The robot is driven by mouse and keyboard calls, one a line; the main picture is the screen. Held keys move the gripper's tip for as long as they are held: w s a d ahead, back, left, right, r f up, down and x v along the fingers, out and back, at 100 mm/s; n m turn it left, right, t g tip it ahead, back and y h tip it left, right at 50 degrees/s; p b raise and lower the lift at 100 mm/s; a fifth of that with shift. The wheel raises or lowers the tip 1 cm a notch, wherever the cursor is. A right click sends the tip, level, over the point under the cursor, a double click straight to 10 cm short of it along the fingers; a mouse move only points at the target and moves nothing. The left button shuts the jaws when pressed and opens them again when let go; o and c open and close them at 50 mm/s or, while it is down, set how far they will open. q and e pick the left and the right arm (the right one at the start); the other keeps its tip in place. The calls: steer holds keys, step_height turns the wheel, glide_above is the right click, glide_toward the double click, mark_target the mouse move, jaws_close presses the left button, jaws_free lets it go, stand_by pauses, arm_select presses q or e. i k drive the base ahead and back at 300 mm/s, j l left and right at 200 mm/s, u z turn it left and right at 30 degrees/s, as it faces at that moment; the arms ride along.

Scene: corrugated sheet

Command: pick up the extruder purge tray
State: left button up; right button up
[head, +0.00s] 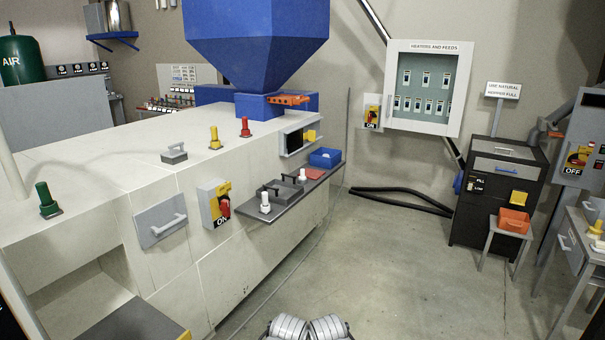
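No tray carries a readable purge label, so I cannot tell which is the extruder purge tray. A small blue tray (325,157) sits at the far end of the grey side shelf (262,228) on the white extruder housing (110,165). An orange bin (513,219) stands on a small stool at the right. A dark grey flat surface (130,322) with a yellow corner shows at the lower left, below an opening in the housing; the picture edge cuts it off. Neither gripper's fingers show; only grey ribbed parts of mine show at the bottom centre.
A red-and-yellow switch (218,205) juts from the housing beside the shelf. White-knobbed parts and grey handled blocks stand on the shelf. A black cabinet (495,195) and a grey table (590,250) stand at the right. A black hose (400,197) lies at the back; the middle floor is clear.

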mark_target(282, 193)
steer(key=i, duration=1.5)
steer(key=i+j+z, duration=0.1)
steer(key=i, duration=1.4)
steer(key=z, duration=0.2)
